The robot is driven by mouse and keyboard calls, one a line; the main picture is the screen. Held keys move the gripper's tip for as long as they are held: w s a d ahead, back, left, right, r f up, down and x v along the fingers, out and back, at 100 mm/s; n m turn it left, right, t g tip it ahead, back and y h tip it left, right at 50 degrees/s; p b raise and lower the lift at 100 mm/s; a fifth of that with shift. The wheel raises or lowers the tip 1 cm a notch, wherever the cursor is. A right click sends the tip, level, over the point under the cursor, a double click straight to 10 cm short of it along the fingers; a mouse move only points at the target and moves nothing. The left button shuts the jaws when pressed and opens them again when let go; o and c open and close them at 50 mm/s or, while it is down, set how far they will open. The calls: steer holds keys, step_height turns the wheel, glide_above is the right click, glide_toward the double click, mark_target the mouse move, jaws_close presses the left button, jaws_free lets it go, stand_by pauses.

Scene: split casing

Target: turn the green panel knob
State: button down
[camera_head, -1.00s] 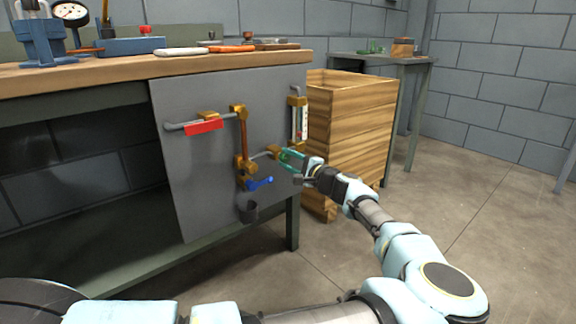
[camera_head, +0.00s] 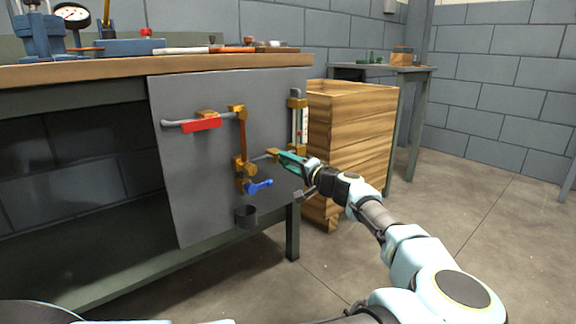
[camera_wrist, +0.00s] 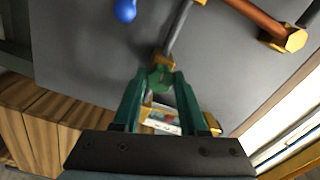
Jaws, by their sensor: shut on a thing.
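The green panel knob (camera_wrist: 160,80) sits at the end of a grey pipe with brass fittings on the dark grey panel (camera_head: 195,90). My gripper (camera_head: 285,158) has green fingers and reaches the panel's right side from the right. In the wrist view, both fingertips (camera_wrist: 159,73) close on the knob from either side. In the head view the knob is mostly hidden by the fingers and cannot be told apart from them.
A blue lever (camera_head: 258,186) lies left of my gripper, with a dark cup (camera_head: 246,217) below it. A red lever (camera_head: 201,125) is at upper left. A sight gauge (camera_head: 298,120) is just above. A wooden crate (camera_head: 350,135) stands close behind on the right.

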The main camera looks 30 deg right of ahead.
steer(key=shift+f, duration=0.1)
stand_by(0.3)
steer(key=shift+c, duration=2.2)
jaws_free()
steer(key=shift+s, duration=0.15)
steer(key=s+d+p, duration=0.2)
steer(key=s, duration=0.8)
steer(key=shift+s, duration=0.2)
